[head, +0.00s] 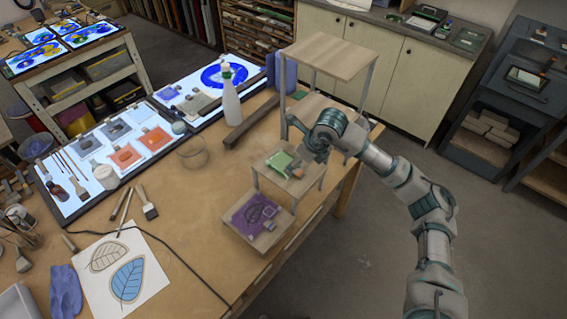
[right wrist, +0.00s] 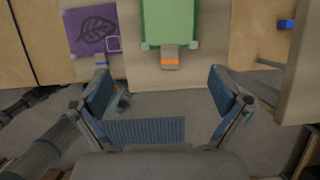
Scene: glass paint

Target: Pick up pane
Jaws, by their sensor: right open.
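A green pane (head: 283,161) lies flat on the middle wooden shelf (head: 305,182) of a stepped stand. In the right wrist view the green pane (right wrist: 170,20) has a grey tab with an orange stripe (right wrist: 170,58) on its near edge. A purple pane with a dark leaf outline (head: 254,212) lies on the lower shelf, and it also shows in the right wrist view (right wrist: 92,30). My right gripper (right wrist: 161,86) is open and empty, its fingers on either side of the tab's line but short of it. My left gripper is not in view.
A taller wooden shelf (head: 330,58) rises just behind my right gripper. Orange and grey panes lie on a lit panel (head: 75,207) at left.

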